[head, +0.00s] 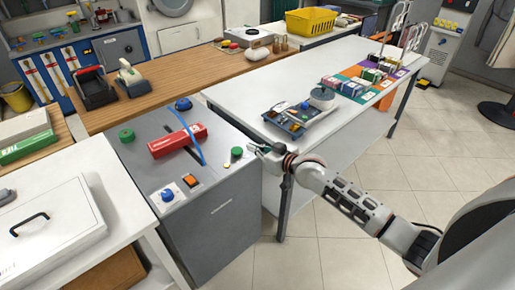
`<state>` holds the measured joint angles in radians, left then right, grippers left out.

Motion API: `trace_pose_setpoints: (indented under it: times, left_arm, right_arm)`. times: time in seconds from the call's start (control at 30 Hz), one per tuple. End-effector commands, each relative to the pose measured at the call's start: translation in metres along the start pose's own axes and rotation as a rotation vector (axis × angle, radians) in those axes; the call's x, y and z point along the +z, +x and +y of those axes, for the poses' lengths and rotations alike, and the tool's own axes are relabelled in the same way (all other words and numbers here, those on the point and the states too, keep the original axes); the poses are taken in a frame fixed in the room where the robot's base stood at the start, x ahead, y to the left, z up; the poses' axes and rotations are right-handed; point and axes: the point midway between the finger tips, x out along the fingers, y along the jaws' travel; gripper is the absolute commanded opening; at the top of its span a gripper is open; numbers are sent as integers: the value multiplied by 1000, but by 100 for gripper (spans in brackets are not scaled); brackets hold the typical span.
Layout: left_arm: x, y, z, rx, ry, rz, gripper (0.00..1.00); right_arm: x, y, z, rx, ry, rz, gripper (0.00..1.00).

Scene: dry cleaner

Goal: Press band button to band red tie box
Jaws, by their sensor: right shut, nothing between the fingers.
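The red tie box (178,141) lies on top of the grey banding machine (222,208), across its dark slot. A blue band (190,139) arches over the box. A green button (236,152) sits at the machine's right edge. My right gripper (252,148) is shut and empty, its tips just right of the green button; I cannot tell whether they touch it. An orange switch (190,180) and a blue knob (168,195) are on the machine's front part. My left gripper is not in view.
A green knob (126,135) and another blue knob (183,104) are on the machine's far part. A white table (235,95) with a tool tray (285,121) and several small boxes stands at right. A white case (45,225) lies at left. Tiled floor at right is free.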

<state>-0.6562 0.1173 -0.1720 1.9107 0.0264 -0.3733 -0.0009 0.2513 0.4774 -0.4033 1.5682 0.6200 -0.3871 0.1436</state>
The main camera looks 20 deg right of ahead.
Motion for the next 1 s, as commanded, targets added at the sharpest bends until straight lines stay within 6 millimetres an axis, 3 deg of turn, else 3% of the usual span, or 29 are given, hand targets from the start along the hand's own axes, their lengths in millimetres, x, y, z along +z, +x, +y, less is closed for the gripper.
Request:
trace_pose_setpoints:
  times: [0.23, 0.77, 0.87, 1.0]
  left_arm:
    - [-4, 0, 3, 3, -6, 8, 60]
    - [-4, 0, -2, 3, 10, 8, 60]
    - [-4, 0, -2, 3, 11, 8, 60]
    - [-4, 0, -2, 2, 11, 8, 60]
  right_arm:
    - [-1, -21, 0, 0, 0, 1, 0]
    - [-1, -23, 0, -1, 1, 2, 0]
    - [12, -26, -7, -2, 1, -9, 0]
    - [62, -45, -35, -1, -5, -51, 0]
